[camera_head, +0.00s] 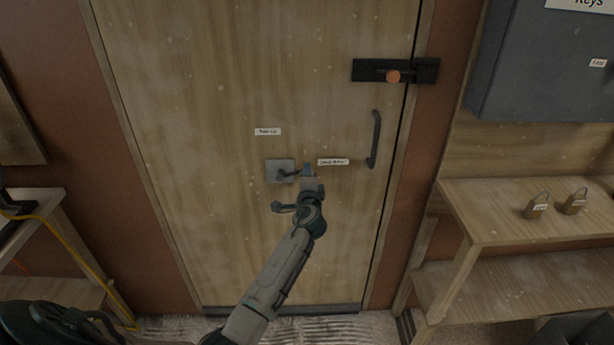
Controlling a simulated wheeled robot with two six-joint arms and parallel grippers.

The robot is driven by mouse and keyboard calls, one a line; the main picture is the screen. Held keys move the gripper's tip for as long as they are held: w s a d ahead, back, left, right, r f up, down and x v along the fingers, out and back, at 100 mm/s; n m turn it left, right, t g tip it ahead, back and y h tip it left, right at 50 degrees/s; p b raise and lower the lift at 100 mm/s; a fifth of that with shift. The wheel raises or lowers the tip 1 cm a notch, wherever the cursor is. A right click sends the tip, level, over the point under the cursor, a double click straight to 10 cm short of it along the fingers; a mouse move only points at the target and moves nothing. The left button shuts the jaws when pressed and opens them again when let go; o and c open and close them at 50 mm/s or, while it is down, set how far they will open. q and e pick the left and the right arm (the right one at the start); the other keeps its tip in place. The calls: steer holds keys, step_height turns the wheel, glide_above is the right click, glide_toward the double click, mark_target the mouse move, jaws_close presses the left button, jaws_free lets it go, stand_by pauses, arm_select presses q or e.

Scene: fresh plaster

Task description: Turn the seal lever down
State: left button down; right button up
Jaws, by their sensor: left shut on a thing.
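The seal lever (287,176) is a small dark handle on a grey square plate (277,166) in the middle of the wooden door (230,230). It points roughly to the right. My left gripper (308,172) is at the lever's right end and is shut on it; the fingers hide that end. A small label with writing (267,131) is above the plate, and another (333,162) is to its right. My right gripper does not show.
A black bolt with an orange knob (393,76) spans the door's upper right edge. A dark vertical pull handle (375,140) is right of my gripper. A wooden shelf (480,215) with two padlocks (537,206) and a grey key cabinet (530,70) stand at right.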

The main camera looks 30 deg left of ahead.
arm_select(q)
steer(key=shift+f, duration=0.1)
steer(key=c, duration=1.1)
jaws_free()
steer(key=shift+s, duration=0.1)
steer(key=b+v, duration=0.1)
steer(key=v, duration=0.9)
steer(key=shift+s+d, duration=0.15)
steer(key=shift+s, duration=0.15)
